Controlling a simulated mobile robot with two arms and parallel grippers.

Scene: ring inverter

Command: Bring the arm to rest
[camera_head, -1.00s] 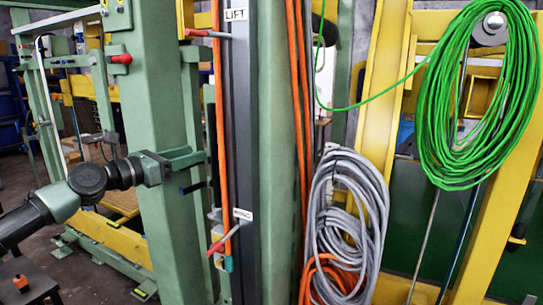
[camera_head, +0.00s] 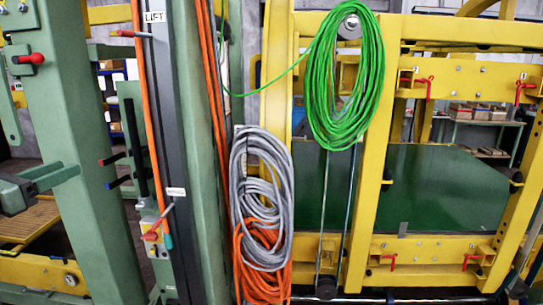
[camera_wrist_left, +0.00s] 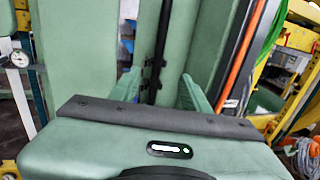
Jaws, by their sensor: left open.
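My left gripper (camera_head: 52,177) comes in at the left edge of the head view, its green fingers apart and empty. It is in front of a thick green post (camera_head: 82,130); I cannot tell whether it touches the post. In the left wrist view, the two green fingers (camera_wrist_left: 162,92) stand apart, with a dark vertical rod behind the space between them. Most of my left arm is outside the head view. My right gripper is not in view.
The dark column labelled LIFT (camera_head: 172,130) has red-ended levers, the upper one (camera_head: 130,34) and the lower one (camera_head: 158,222). A grey cable coil (camera_head: 262,190), an orange coil (camera_head: 262,275) and a green coil (camera_head: 345,80) hang nearby. A yellow frame (camera_head: 365,215) fills the right.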

